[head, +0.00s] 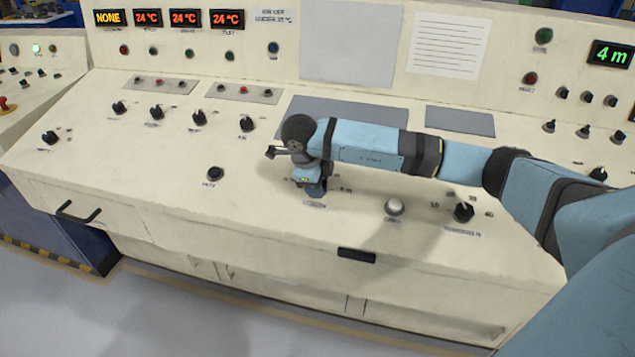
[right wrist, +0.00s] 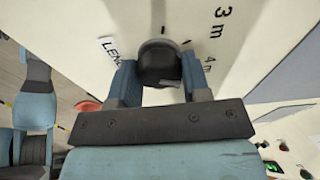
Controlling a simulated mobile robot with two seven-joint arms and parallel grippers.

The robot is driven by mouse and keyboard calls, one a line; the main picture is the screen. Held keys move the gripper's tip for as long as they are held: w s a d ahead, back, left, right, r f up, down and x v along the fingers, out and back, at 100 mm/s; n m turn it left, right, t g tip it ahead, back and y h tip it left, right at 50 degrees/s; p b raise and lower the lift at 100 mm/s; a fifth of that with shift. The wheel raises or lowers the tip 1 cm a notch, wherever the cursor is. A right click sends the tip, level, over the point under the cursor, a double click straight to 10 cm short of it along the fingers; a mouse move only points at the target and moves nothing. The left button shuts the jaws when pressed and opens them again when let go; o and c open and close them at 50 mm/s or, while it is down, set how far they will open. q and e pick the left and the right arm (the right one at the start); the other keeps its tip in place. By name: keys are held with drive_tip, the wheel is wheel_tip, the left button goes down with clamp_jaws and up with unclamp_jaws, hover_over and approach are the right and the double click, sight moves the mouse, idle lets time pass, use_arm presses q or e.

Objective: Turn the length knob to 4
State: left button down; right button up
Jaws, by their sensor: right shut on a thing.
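The length knob (right wrist: 160,62) is a black round knob on the cream console (head: 260,215). In the right wrist view it sits between the two fingers of my right gripper (right wrist: 158,82), which is shut on it. The labels 3 m and 4 m and part of a LENGTH label show beside the knob. Where its pointer aims I cannot tell. In the head view my right gripper (head: 316,190) reaches down onto the panel and hides most of the knob. A green display (head: 611,54) at the upper right reads 4 m. My left gripper is not in view.
A white button (head: 394,206) and another black knob (head: 463,211) are to the right of the gripper. A black button (head: 215,174) and several small knobs are to the left. A black-handled drawer (head: 78,212) is at the front left. Flat grey plates (head: 460,121) lie behind my arm.

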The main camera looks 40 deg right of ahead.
idle(0.4)
drive_tip(key=o, duration=0.9)
drive_tip(key=shift+r, duration=0.15)
drive_tip(key=p+v, duration=0.1)
drive_tip(key=v, duration=1.2)
drive_tip(key=shift+a+r, duration=0.15)
drive_tip(key=shift+r, duration=0.1)
